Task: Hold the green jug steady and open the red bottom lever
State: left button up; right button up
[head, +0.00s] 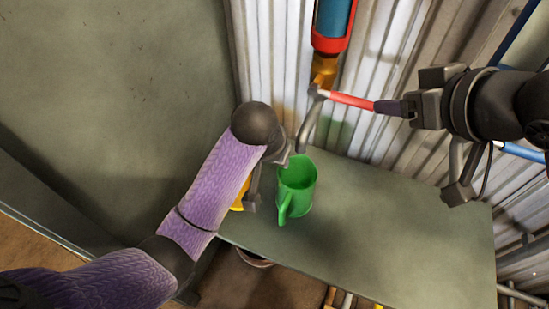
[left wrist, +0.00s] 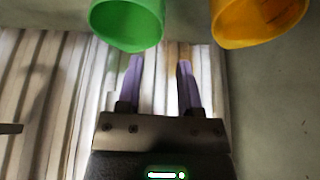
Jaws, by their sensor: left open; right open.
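The green jug (head: 296,187) stands upright on the grey-green table, its handle toward me, below a curved spout (head: 308,126). The red lever (head: 350,100) sticks out to the right from the valve above that spout. My right gripper (head: 388,107) is open at the lever's outer end; I cannot tell whether the lever lies between its fingers. My left gripper (left wrist: 160,66) is open and empty. In the head view it is beside the green jug's left side, partly hidden by my arm. In the left wrist view the jug (left wrist: 127,24) is beyond the fingertips, apart from them.
A yellow jug (left wrist: 260,22) is close to my left gripper, mostly hidden in the head view. A blue vessel with a red rim (head: 332,25) hangs above the valve. Corrugated metal wall (head: 270,60) stands behind. The table's right side (head: 420,235) is clear.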

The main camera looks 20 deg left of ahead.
aim_at(280, 169)
pick_arm(q)
jog(key=x, duration=0.9)
jog(key=shift+a, duration=0.1)
grip_shut()
